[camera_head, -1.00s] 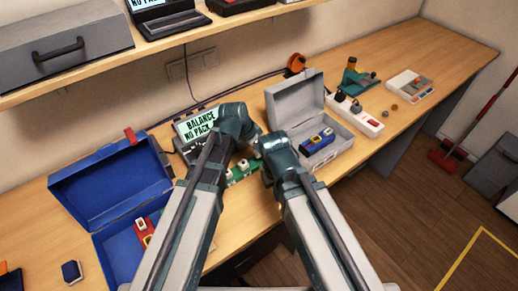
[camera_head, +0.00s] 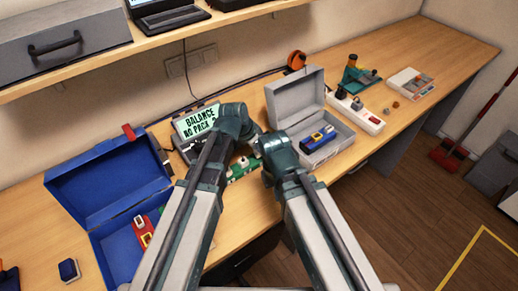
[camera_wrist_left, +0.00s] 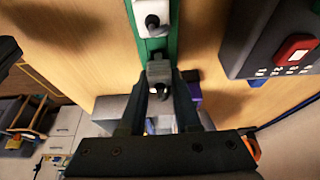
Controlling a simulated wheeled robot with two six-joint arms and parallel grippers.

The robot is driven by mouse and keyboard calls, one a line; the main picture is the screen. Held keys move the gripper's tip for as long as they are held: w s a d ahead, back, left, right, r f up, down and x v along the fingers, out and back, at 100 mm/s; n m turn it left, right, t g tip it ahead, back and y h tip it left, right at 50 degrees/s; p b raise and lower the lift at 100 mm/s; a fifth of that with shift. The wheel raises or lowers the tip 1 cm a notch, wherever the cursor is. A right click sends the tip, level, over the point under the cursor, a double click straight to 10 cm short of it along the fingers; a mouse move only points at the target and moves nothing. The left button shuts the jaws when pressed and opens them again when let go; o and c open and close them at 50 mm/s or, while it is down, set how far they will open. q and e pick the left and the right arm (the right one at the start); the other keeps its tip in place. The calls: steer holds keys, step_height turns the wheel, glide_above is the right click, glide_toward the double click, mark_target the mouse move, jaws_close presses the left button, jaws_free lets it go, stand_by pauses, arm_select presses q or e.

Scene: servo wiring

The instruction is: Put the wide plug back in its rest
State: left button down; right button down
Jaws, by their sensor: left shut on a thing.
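In the left wrist view my left gripper (camera_wrist_left: 159,92) is shut on a small grey plug (camera_wrist_left: 158,72), likely the wide plug. The plug is at the near end of a green strip (camera_wrist_left: 160,46), likely the rest; I cannot tell if it is seated. A white plug (camera_wrist_left: 152,17) sits farther along this strip. In the head view the green strip (camera_head: 242,170) lies on the bench between my arms, partly hidden. My left gripper is hidden there behind its wrist. My right wrist is just right of the strip; its jaws cannot be made out.
A charger reading "BALANCE NO PACK" (camera_head: 198,122) stands behind my left arm. An open blue case (camera_head: 110,185) is at left, an open grey case (camera_head: 297,100) with a blue pack (camera_head: 318,139) at right. A white power strip (camera_head: 362,118) lies beyond.

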arm_select(q)
steer(key=shift+f+b, duration=0.4)
steer(key=shift+f, duration=0.1)
arm_select(e)
steer(key=shift+f, duration=0.5)
arm_select(q)
steer(key=c, duration=0.5)
jaws_free()
steer(key=shift+c, duration=0.2)
steer(key=shift+r, duration=0.2)
arm_select(e)
steer(key=shift+r, duration=0.15)
arm_select(q)
steer(key=p+v, duration=1.2)
steer(key=v, duration=0.1)
steer(key=shift+a+r+p, duration=0.15)
steer(key=shift+r+p, duration=0.1)
steer(key=shift+p, duration=0.15)
arm_select(e)
step_height(320, 180, up, 12)
steer(key=shift+r, duration=0.25)
arm_select(q)
steer(key=shift+s, duration=0.1)
